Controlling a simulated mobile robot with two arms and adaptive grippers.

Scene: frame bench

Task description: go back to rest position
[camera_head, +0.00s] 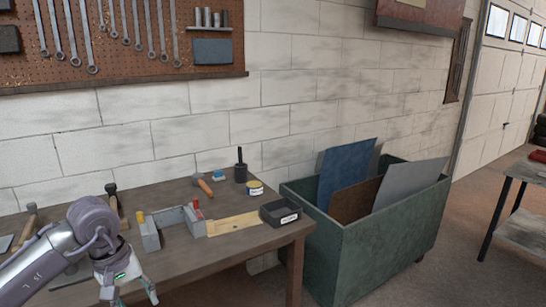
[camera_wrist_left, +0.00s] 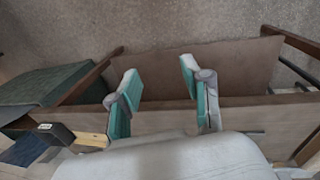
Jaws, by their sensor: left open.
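My left gripper (camera_head: 130,294) is low at the left of the head view, in front of the workbench (camera_head: 215,262). Its fingers point down and are spread apart. In the left wrist view the two teal fingers of the left gripper (camera_wrist_left: 160,72) stand open with nothing between them. Behind them show the bench's front edge, a lower shelf (camera_wrist_left: 220,72) and the floor. My right gripper is not in view.
Open floor (camera_head: 465,265) lies further right.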

